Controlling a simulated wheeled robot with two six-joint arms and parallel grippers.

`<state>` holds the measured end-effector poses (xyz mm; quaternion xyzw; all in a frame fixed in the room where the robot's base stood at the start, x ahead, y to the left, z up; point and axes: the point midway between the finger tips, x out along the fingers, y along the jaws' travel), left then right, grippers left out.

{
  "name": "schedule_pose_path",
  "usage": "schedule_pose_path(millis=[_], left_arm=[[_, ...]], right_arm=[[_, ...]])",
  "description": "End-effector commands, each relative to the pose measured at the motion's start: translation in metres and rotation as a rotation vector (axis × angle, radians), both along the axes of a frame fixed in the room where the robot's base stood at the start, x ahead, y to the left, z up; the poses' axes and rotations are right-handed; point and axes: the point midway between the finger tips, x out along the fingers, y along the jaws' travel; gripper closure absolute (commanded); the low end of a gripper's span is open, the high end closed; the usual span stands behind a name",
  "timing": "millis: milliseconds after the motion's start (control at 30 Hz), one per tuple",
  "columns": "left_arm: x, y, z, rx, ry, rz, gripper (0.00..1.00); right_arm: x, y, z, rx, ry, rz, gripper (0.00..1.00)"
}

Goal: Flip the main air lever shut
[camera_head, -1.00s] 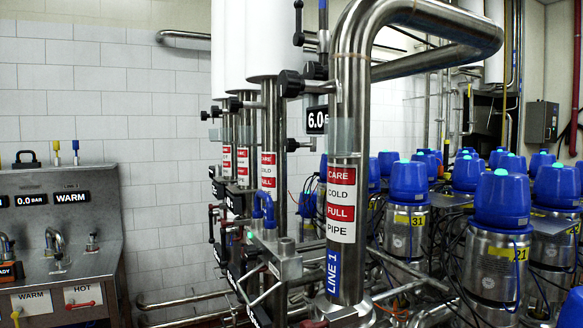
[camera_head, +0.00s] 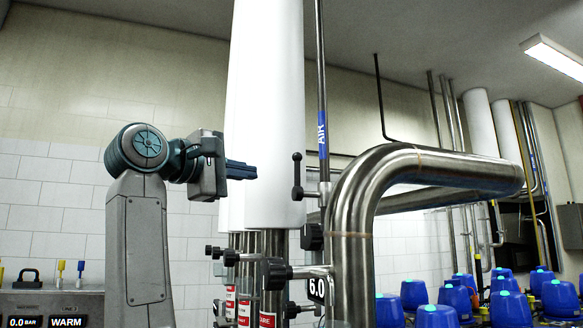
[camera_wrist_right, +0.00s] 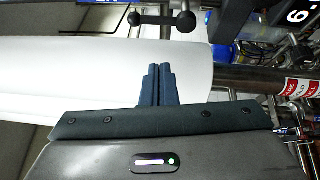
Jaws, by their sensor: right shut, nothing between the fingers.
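The air lever (camera_head: 297,177) is black with a ball end. It stands upright beside the thin vertical pipe, which carries a blue AIR label (camera_head: 322,133). My right gripper (camera_head: 255,171) is shut and empty, pointing right, a short way left of the lever in the head view, in front of the white column. In the right wrist view the shut fingertips (camera_wrist_right: 157,66) point toward the black lever (camera_wrist_right: 163,19), with a visible gap between them. My left gripper is not in view.
A thick bent steel pipe (camera_head: 353,215) stands just right of the lever. White columns (camera_head: 262,100) rise behind my gripper. Black knobs (camera_head: 274,273) and a 6.0 display (camera_head: 317,289) sit below. Tiled wall with open space lies to the left.

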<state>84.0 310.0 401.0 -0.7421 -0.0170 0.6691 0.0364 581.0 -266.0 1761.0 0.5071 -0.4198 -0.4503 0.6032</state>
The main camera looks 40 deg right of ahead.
Motion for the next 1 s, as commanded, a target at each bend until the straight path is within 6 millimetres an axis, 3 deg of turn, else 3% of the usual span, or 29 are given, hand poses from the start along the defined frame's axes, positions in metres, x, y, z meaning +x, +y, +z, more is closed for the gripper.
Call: schedule_pose_path(millis=[67, 200, 567, 667, 1000], left_arm=[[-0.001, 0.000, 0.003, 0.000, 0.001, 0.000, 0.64], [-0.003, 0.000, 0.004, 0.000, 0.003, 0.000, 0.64], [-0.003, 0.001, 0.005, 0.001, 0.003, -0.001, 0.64], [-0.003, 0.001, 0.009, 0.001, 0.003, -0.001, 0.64], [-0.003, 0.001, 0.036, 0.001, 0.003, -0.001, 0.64]], right_arm=[[-0.017, 0.004, 0.017, 0.047, -0.068, 0.031, 1.00], [-0.028, 0.007, 0.026, 0.085, -0.118, 0.056, 1.00], [-0.027, 0.005, 0.026, 0.086, -0.118, 0.056, 1.00], [-0.024, -0.003, 0.027, 0.086, -0.117, 0.055, 1.00], [-0.007, -0.061, 0.029, 0.086, -0.116, 0.052, 1.00]])
